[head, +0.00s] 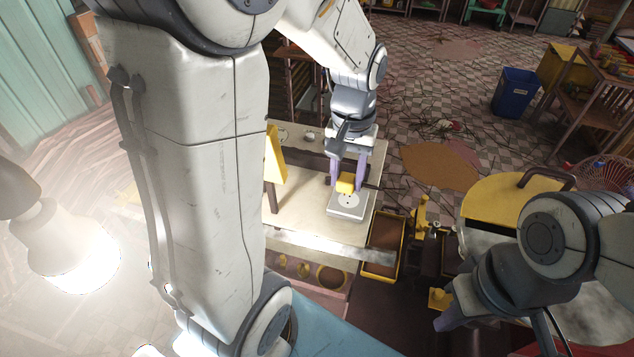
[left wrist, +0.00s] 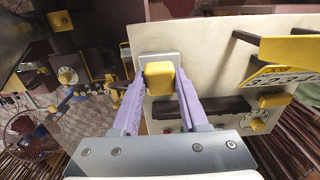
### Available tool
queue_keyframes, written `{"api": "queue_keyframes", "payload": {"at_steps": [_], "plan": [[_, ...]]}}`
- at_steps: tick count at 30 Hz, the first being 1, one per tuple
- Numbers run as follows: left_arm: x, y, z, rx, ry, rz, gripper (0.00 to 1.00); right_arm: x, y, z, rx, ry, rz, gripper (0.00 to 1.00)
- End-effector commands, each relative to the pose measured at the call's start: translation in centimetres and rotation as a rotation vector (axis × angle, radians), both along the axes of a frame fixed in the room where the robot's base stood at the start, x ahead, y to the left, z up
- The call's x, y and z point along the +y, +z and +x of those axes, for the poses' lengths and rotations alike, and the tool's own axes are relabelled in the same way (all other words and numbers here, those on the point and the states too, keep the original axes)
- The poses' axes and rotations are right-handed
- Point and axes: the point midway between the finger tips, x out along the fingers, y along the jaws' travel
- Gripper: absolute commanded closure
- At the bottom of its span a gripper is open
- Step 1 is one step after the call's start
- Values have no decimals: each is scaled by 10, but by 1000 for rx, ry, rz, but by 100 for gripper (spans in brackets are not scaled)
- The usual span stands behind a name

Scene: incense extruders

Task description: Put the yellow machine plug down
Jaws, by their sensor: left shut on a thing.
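The yellow machine plug (head: 346,183) is a small rounded block between the purple fingers of my left gripper (head: 347,176). In the left wrist view the plug (left wrist: 160,80) sits between both fingertips of my left gripper (left wrist: 160,92). A pale square socket plate (head: 349,203) lies on the table right by the plug; its edge (left wrist: 144,60) shows behind the plug in the left wrist view. I cannot tell whether the plug touches the plate. Part of my right gripper (head: 447,319) shows at the lower right; its opening is hidden.
The cream table (head: 306,220) carries a yellow upright panel (head: 275,158) on its left side. A yellow-rimmed tray (head: 381,275) is at the table's near right. A round yellow-topped machine (head: 497,202) stands further right. A blue bin (head: 515,93) is on the floor.

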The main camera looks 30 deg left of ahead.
Motion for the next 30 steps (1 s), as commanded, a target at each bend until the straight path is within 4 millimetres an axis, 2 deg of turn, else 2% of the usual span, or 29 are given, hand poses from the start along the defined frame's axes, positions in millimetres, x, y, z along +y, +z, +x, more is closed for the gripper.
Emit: {"api": "queue_keyframes", "payload": {"at_steps": [9, 13, 19, 25, 30], "plan": [[69, -40, 18, 8, 5, -2, 100, 0, 27, 0, 0, 4, 0, 100], [89, -53, 24, 4, 3, -1, 100, 0, 34, 0, -1, 6, 0, 100], [100, -65, 26, 5, 0, -1, 100, 0, 38, 0, -1, 7, 0, 100], [99, -92, 26, 6, 0, -2, 100, 0, 49, 0, -1, 8, 0, 100], [99, -102, 27, 2, 0, -1, 100, 0, 51, 0, -1, 9, 0, 100]]}}
